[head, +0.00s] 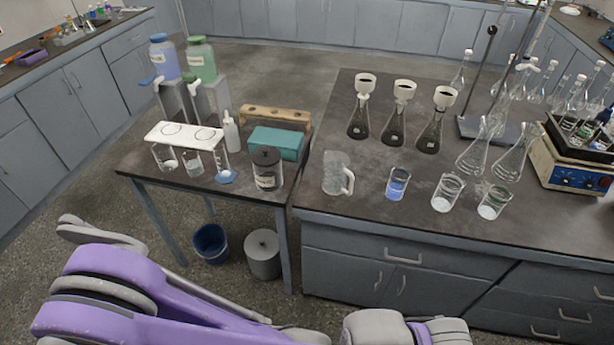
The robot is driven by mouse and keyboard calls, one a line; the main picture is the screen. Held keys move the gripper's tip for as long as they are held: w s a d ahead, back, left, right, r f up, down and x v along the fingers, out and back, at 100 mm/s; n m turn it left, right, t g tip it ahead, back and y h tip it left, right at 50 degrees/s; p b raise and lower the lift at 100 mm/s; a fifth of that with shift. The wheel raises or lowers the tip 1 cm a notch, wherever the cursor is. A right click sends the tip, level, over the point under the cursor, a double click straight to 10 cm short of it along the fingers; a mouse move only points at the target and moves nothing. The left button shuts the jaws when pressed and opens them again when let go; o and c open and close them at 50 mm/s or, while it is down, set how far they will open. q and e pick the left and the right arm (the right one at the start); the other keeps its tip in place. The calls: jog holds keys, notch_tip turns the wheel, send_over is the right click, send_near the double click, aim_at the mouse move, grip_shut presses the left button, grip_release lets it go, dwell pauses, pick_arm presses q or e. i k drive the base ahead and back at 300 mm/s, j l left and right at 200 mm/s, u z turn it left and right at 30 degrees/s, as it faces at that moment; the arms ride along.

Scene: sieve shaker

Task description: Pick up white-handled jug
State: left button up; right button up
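The white-handled jug (335,174) is a clear, empty-looking vessel standing upright on the dark bench top, near its left front corner. Its white handle (349,180) points right and slightly toward me. Nothing is touching the jug. Purple and grey links of my own arm cross the bottom left and bottom middle, below and in front of the bench. I make out no gripper fingers in the head view.
A beaker of blue liquid (397,184) stands right of the jug, with two more beakers beyond. Flasks with funnels (403,115) stand behind. A side table (160,178) at left holds a teal box (275,143) and a dark-lidded jar (267,170). A blue bucket (210,243) is below.

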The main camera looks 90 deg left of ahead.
aim_at(336, 171)
jog(key=u, duration=2.9)
